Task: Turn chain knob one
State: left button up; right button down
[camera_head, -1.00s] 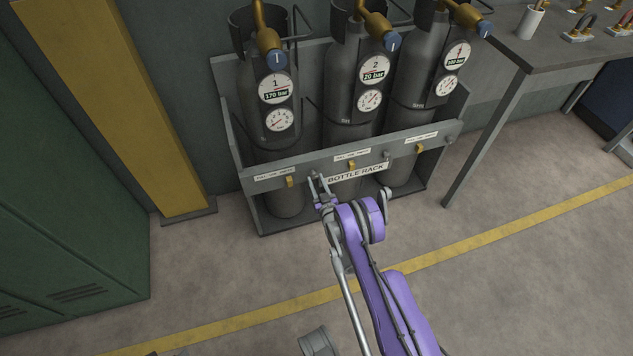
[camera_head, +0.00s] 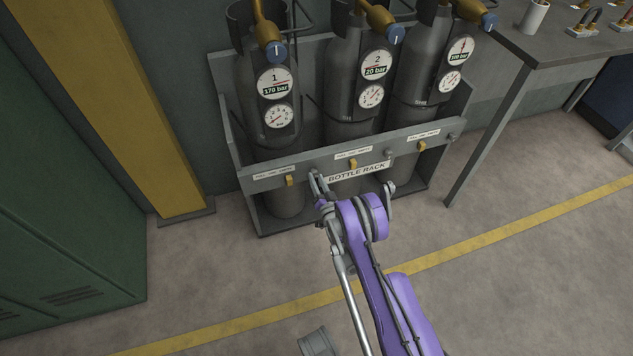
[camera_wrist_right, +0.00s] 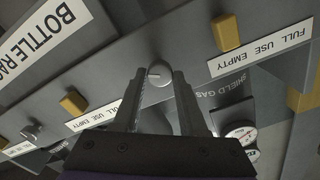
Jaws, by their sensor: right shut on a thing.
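The bottle rack (camera_head: 270,226) holds three grey gas bottles behind a front rail. My right gripper (camera_head: 315,181) reaches the rail between bottle 1 (camera_head: 275,110) and bottle 2, left of the BOTTLE RACK sign (camera_head: 358,171). In the right wrist view, my gripper (camera_wrist_right: 160,85) is shut on a round grey chain knob (camera_wrist_right: 159,74) with a light line on its face. In the head view this knob is hidden by the gripper. Another chain knob (camera_head: 389,154) is on the rail between bottles 2 and 3. My left gripper is not in view.
Yellow sliders (camera_head: 289,180) sit under FULL USE EMPTY labels on the rail. A workbench (camera_head: 580,52) stands at the right. A yellow post (camera_head: 130,100) and green cabinet (camera_head: 60,190) are at the left.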

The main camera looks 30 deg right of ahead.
jog(key=m, duration=0.4)
jog(key=shift+r+m, duration=0.1)
jog(key=shift+m, duration=0.2)
jog(key=m, duration=0.5)
jog(key=shift+m, duration=0.3)
jog(key=shift+c, duration=2.2)
grip_release()
